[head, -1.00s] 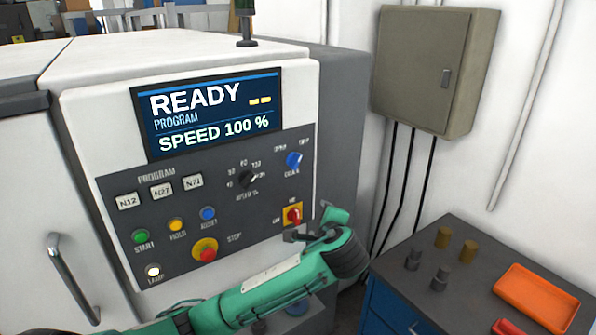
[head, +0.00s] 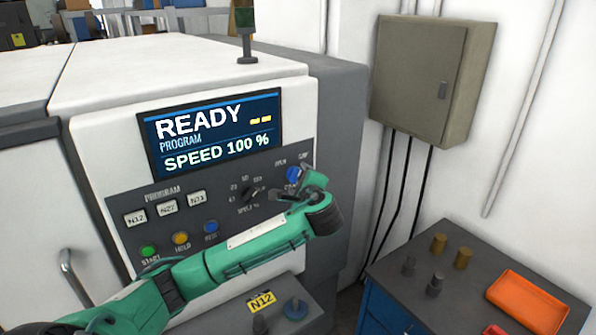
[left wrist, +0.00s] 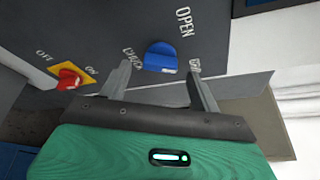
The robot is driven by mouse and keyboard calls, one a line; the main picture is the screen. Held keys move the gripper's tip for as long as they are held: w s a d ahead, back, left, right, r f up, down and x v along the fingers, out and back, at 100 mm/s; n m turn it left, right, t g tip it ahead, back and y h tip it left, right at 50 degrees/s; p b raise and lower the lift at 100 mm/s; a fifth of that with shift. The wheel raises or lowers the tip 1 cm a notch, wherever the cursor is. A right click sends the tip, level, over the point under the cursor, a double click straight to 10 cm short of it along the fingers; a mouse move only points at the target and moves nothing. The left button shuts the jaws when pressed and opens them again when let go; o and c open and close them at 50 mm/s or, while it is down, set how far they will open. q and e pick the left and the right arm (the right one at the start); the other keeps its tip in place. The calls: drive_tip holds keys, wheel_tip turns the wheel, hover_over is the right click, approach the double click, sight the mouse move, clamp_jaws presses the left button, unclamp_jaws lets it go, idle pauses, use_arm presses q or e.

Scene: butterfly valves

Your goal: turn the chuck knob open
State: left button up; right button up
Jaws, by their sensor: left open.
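The blue chuck knob (head: 293,174) is on the upper right of the machine's dark control panel, partly covered by my gripper in the head view. In the left wrist view the blue knob (left wrist: 161,57) sits just beyond and between the two fingers, with the word OPEN printed near it at the upper right. My left gripper (head: 292,190) is open, its fingers (left wrist: 159,75) apart, one toward each side of the knob. I cannot tell whether a finger touches it. My right gripper is not in view.
The red and yellow on/off switch (left wrist: 70,76) is left of the fingers in the wrist view. The black speed dial (head: 250,194) lies left of my gripper. The display (head: 212,132) reads READY. A blue cabinet with an orange tray (head: 527,298) stands at the right.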

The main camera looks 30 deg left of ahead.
sight(297, 179)
use_arm(q)
drive_tip(key=shift+x, duration=0.95)
drive_tip(key=shift+w+a+f+p, duration=0.1)
drive_tip(key=shift+w+a+p, duration=0.1)
drive_tip(key=shift+w+p, duration=0.1)
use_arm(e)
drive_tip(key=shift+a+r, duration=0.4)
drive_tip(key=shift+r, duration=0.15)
